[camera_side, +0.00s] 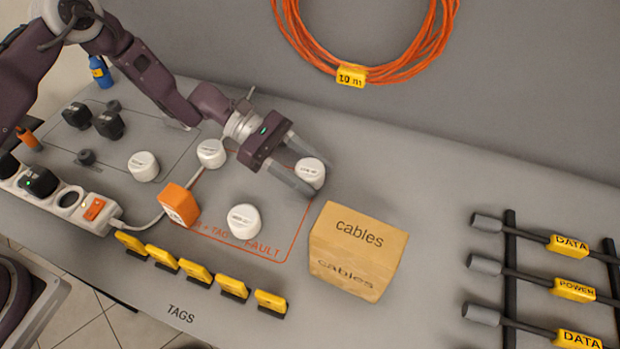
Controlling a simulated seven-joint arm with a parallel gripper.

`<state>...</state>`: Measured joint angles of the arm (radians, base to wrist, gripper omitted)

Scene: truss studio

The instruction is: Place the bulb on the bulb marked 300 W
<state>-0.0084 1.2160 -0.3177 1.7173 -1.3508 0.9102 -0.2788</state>
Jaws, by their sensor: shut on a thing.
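Several white round bulbs with small print on their tops stand on the grey table; the print is too small to read, so I cannot tell which is marked 300 W. One bulb (310,170) is between the fingers of my gripper (315,177), which is shut on it near the right side of the red outline. I cannot tell whether it touches the table. Another bulb (244,222) stands inside the outline, left of and nearer than my gripper. A bulb (211,153) stands behind the orange block, and one more (144,166) stands farther left.
An orange block (178,204) is at the outline's left edge. A cardboard box (357,250) marked cables stands right of the outline. Yellow tags (195,271) line the front. A power strip (65,197) and black plugs are left. Labelled cables (575,290) are far right.

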